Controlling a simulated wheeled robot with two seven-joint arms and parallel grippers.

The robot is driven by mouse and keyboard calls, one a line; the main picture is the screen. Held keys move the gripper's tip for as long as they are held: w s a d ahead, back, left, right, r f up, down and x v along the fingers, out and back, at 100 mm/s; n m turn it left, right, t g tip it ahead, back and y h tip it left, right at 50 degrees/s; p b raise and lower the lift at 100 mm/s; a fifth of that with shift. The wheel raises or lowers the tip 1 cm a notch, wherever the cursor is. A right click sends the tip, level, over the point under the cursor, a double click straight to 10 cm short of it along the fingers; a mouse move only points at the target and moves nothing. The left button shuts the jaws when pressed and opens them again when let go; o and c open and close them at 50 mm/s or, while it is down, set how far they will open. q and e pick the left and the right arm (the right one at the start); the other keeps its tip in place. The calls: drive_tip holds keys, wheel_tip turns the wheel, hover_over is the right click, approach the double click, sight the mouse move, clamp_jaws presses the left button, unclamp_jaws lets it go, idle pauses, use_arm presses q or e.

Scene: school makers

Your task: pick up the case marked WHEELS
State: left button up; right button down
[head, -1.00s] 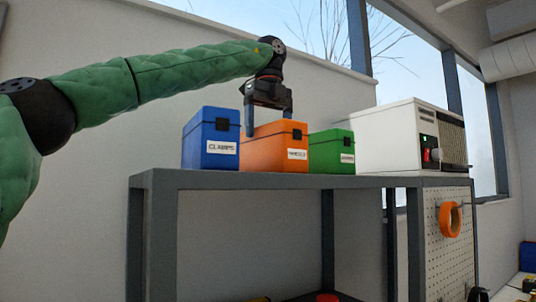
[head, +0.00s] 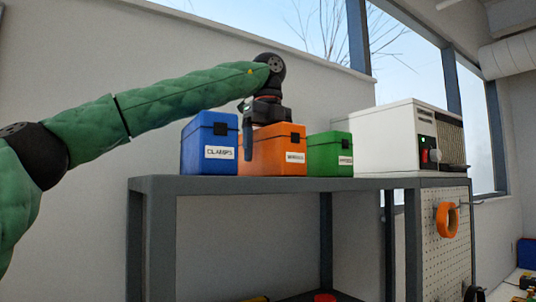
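The orange case (head: 276,157) stands on the grey bench top between two other cases. Its white label is small and blurred but seems to read WHEELS. My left gripper (head: 264,123) points down over the orange case, its palm close to the lid. One finger reaches down along the case's left side. The other finger is hidden by the case, so whether the fingers press on it cannot be seen. The case sits level on the bench. My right gripper is out of view.
The blue case (head: 209,149), labelled CLAMPS, stands close on the left, near my visible finger. A green case (head: 330,154) stands close on the right. A white machine (head: 395,139) is further right on the bench top (head: 270,181). An orange tape roll (head: 447,220) hangs on the pegboard.

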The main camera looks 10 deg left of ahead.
use_arm(q)
drive_tip(key=shift+w, duration=0.1)
drive_tip(key=c, duration=1.1)
drive_tip(key=shift+c, duration=0.6)
